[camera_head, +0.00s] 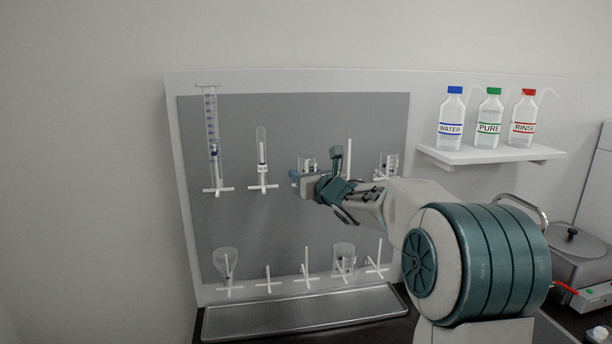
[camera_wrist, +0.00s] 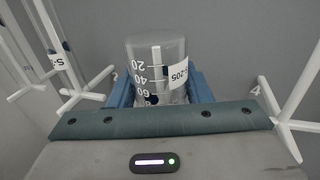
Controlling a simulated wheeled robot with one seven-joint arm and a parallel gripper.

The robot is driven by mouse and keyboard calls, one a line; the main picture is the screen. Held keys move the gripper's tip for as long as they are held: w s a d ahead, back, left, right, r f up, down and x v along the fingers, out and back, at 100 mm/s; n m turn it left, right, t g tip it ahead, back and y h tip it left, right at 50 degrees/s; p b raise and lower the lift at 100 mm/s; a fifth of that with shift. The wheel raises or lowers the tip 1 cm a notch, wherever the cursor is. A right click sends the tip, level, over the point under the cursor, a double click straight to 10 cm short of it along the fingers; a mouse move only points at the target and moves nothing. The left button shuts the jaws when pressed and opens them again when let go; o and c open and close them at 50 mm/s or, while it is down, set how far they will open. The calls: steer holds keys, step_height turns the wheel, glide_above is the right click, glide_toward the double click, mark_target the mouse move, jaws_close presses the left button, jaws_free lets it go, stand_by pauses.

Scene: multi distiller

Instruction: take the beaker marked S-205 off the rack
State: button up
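The beaker marked S-205 (camera_wrist: 158,65) is clear and hangs upside down on a white rack peg in the wrist view. Its label and scale marks face the camera. In the head view the beaker (camera_head: 308,163) shows in part behind my gripper, in the upper row of the grey rack (camera_head: 290,225). My gripper (camera_wrist: 160,98) has its blue fingers on either side of the beaker, very close to its walls. Whether they press on the glass cannot be told. In the head view my gripper (camera_head: 300,178) reaches in from the right, and its palm hides the beaker's lower part.
A graduated cylinder (camera_head: 211,135) and a tube (camera_head: 261,150) hang to the left. An empty peg (camera_head: 349,160) and another beaker (camera_head: 391,162) are to the right. Glassware hangs on the lower row above a metal tray (camera_head: 300,312). Bottles stand on a shelf (camera_head: 490,155).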

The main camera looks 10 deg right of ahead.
steer(key=shift+r+p, duration=4.1)
steer(key=shift+r, duration=2.45)
steer(key=b+v, duration=0.6)
steer(key=v, duration=2.4)
steer(key=shift+f, duration=0.1)
